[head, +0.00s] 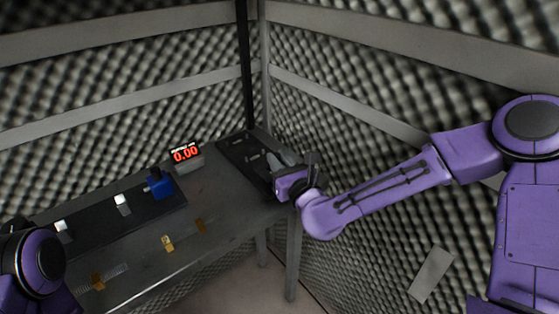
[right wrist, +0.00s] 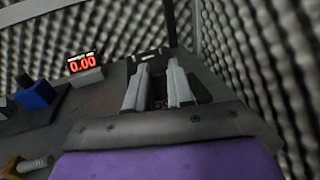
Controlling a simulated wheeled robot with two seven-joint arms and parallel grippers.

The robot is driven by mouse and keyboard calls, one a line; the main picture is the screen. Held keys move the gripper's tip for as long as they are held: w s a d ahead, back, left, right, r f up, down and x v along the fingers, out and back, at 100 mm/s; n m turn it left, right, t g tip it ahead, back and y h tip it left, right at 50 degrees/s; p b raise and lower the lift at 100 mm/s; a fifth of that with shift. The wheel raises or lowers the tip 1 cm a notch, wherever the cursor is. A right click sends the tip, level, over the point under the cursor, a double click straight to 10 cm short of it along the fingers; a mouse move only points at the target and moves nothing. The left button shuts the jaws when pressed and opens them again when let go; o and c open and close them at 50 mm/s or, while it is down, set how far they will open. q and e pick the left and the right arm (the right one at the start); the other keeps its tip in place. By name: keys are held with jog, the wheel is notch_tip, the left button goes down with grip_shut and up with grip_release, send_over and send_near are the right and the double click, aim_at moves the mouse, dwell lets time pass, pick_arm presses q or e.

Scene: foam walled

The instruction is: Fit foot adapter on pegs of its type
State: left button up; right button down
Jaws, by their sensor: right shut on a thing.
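My right gripper (head: 284,164) is over the far right end of the table, beside a dark board (head: 236,150). In the right wrist view its two grey fingers (right wrist: 159,72) are shut on a small dark piece, taken to be the foot adapter. The piece is mostly hidden between the fingers, so its shape and its contact with the board are unclear. The pegs cannot be made out clearly. My left arm shows only at the lower left edge of the head view, with its gripper out of frame.
A red 0.00 display (head: 186,153) stands at the back of the table (head: 215,205). A blue block (head: 160,186) and white pieces (head: 122,203) sit on a long dark mat. Brass-coloured pieces (head: 167,243) lie near the front edge. Foam walls close in behind and right.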

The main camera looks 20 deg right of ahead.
pick_arm(q)
jog(key=shift+f+b, duration=1.3)
pick_arm(e)
jog(key=shift+f, duration=1.35)
jog(key=c, duration=0.9)
grip_release()
